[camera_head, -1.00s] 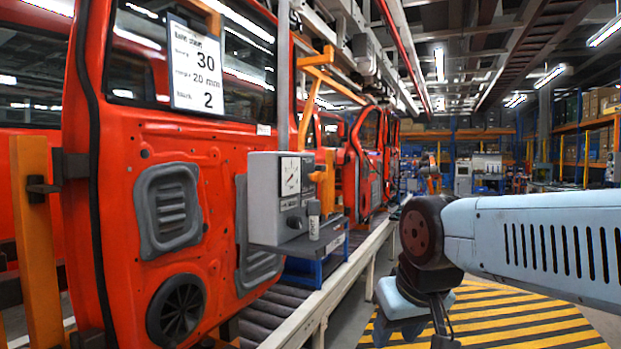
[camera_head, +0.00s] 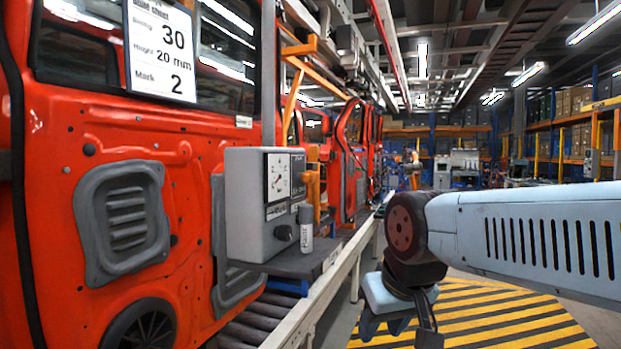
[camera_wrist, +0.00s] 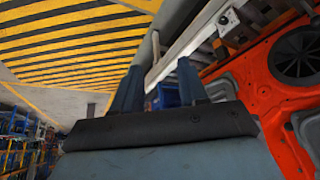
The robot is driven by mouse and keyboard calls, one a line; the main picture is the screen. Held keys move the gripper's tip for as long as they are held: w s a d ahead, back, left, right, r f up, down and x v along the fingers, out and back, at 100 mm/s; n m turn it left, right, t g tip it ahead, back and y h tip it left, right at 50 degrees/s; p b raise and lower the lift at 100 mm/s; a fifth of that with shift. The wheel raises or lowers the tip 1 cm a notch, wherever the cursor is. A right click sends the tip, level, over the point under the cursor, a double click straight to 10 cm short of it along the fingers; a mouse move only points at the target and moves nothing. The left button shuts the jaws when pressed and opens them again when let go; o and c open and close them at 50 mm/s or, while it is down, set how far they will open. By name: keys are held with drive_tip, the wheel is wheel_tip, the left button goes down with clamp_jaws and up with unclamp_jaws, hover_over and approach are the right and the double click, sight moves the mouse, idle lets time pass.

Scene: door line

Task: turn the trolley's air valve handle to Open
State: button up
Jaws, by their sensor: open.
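I cannot tell which part is the air valve handle, and no Open mark is legible. In the wrist view my gripper (camera_wrist: 160,64) is open, with two dark fingers apart and nothing between them. In the head view my arm's end hangs low, to the right of the box and apart from it.
A red door (camera_head: 190,150) with a sign fills the left. A pale conveyor rail (camera_head: 330,280) runs away beyond the box. Yellow and black floor stripes (camera_head: 490,315) lie to the right.

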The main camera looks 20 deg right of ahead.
drive_tip(key=shift+o, duration=0.6)
drive_tip(key=m+t+y, duration=0.5)
drive_tip(key=m+y, duration=0.2)
drive_tip(key=y, duration=0.8)
approach(318, 176)
drive_tip(key=x, duration=0.8)
drive_tip(key=shift+w+a, duration=0.15)
drive_tip(key=shift+w, duration=0.1)
drive_tip(key=shift+c, duration=0.5)
